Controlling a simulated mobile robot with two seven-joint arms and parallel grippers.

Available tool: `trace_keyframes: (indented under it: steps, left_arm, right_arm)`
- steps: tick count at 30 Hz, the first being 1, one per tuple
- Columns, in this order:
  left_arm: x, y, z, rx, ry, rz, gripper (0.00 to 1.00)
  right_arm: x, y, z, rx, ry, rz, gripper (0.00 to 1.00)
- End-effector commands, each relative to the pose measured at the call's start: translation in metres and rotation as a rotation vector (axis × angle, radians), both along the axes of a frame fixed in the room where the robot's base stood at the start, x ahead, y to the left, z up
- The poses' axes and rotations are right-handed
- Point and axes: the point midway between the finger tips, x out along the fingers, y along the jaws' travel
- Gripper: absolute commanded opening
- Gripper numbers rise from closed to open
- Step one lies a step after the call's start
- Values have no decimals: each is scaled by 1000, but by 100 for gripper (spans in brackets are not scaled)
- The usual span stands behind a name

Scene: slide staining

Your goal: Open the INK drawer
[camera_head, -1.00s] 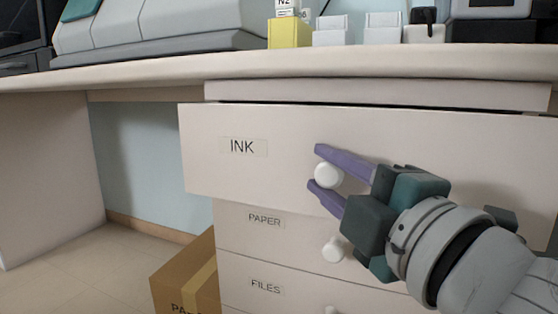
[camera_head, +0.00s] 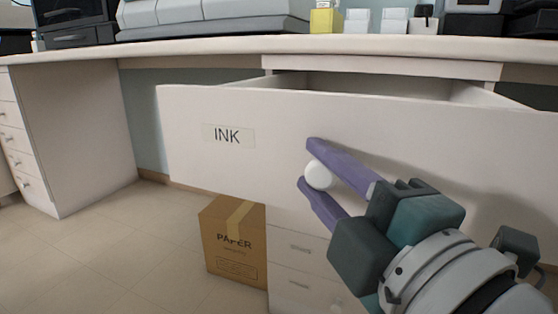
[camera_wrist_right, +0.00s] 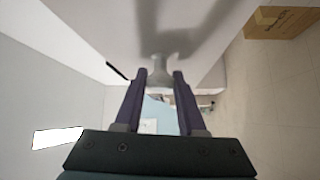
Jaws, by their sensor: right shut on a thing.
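The INK drawer (camera_head: 255,165) is pulled well out from under the desk top, and its open inside (camera_head: 380,86) shows behind the front panel. Its label reads INK, left of the round white knob (camera_head: 319,175). My right gripper (camera_head: 305,163) has its two purple fingers shut on the knob, one above and one below it. In the right wrist view the knob (camera_wrist_right: 160,72) sits between the fingertips, against the drawer front (camera_wrist_right: 120,30). My left gripper is not in view.
Lower drawers (camera_head: 297,262) are closed beneath the INK drawer. A cardboard box (camera_head: 236,270) marked PAPER stands on the floor left of them. Equipment and small containers stand on the desk top (camera_head: 210,47). Open floor (camera_head: 120,255) lies to the left.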

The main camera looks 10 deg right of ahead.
Motion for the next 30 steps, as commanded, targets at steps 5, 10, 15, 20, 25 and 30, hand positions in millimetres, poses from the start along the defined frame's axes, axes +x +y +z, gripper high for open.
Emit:
trace_keyframes:
  steps: [5,10,15,20,25,30]
  left_arm:
    - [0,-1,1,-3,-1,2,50]
    - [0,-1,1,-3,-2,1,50]
    - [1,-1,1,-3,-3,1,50]
    - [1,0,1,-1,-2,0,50]
    - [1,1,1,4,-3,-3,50]
    - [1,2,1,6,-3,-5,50]
  right_arm:
    - [-6,4,-1,0,3,0,0]
    - [-8,6,-1,0,2,0,0]
    - [-8,6,-1,-2,3,0,0]
    - [-8,6,-1,-3,3,0,41]
    - [-8,5,-1,-2,2,0,60]
    - [-8,5,-1,-1,1,0,69]
